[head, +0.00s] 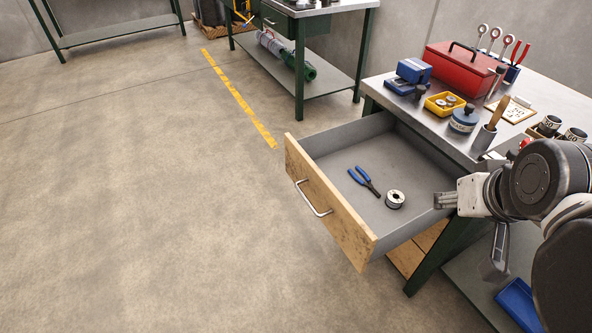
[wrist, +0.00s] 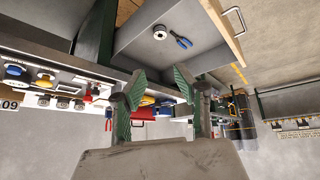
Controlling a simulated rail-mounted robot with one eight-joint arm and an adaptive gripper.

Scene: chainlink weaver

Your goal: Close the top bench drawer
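The top bench drawer (head: 335,151) stands pulled far out of the green-legged workbench. It has a grey tray, a wooden front (head: 325,205) and a metal bar handle (head: 314,200). The handle also shows in the wrist view (wrist: 236,20). Blue-handled pliers (head: 364,180) and a small wire spool (head: 395,199) lie in the drawer. My gripper (head: 446,200) is beside the drawer's right side in the head view, away from the handle. In the wrist view my gripper (wrist: 159,76) has its two fingers apart with nothing held. I cannot tell whether it touches the drawer side.
The bench top (head: 420,112) carries a red toolbox (head: 460,70), a blue vise (head: 410,76), a yellow tray (head: 444,103) and a blue tin (head: 464,119). A blue bin (head: 520,303) sits on the lower shelf. The floor (head: 150,200) before the drawer front is clear.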

